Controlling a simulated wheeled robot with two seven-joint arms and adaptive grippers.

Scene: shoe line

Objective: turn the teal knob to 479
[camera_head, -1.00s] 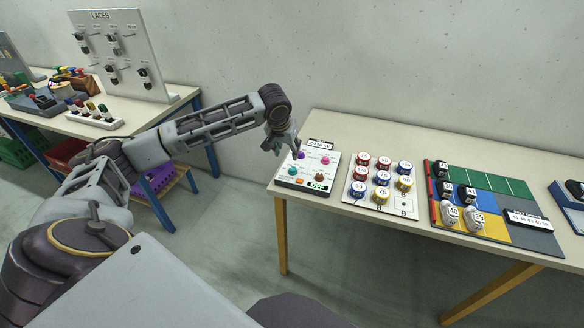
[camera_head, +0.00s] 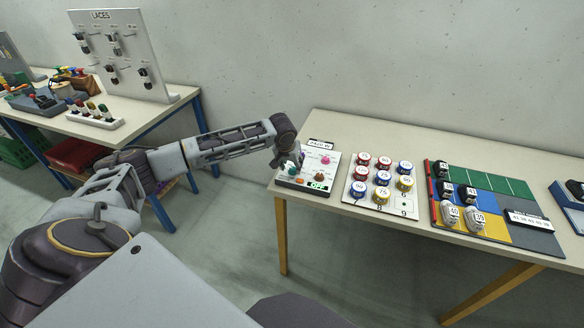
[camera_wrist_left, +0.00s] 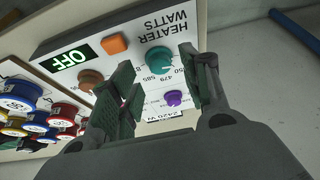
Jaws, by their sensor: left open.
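In the head view my left gripper (camera_head: 287,166) is over the panel's left part and partly hides the knob. My right gripper is not in view.
The panel also has a purple knob (camera_wrist_left: 173,98), an orange button (camera_wrist_left: 114,44), a brown knob (camera_wrist_left: 90,79) and a display reading OFF (camera_wrist_left: 70,57). A board of numbered cans (camera_head: 382,178) and a coloured shoe board (camera_head: 520,235) stand to the right.

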